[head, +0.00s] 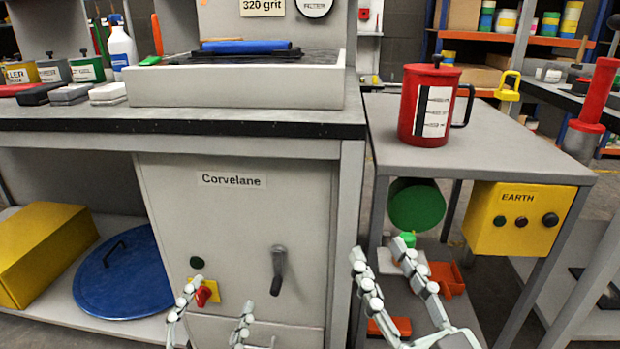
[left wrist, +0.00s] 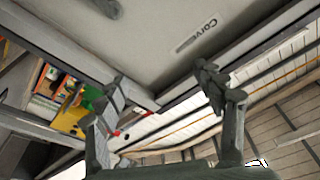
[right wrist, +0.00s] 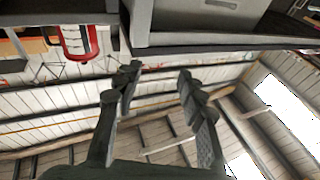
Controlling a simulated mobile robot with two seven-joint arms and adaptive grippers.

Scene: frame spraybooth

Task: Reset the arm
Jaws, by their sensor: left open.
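My left gripper (head: 220,297) is low in the head view, in front of the grey cabinet door marked Corvelane (head: 232,220). Its two fingers are apart with nothing between them, and they also show in the left wrist view (left wrist: 160,82). Neither gripper visibly holds anything. Most of both arms is out of view.
A black handle (head: 278,270) and a red knob (head: 204,295) on the cabinet are near my left gripper. A blue lid (head: 120,280) lies on the left shelf.

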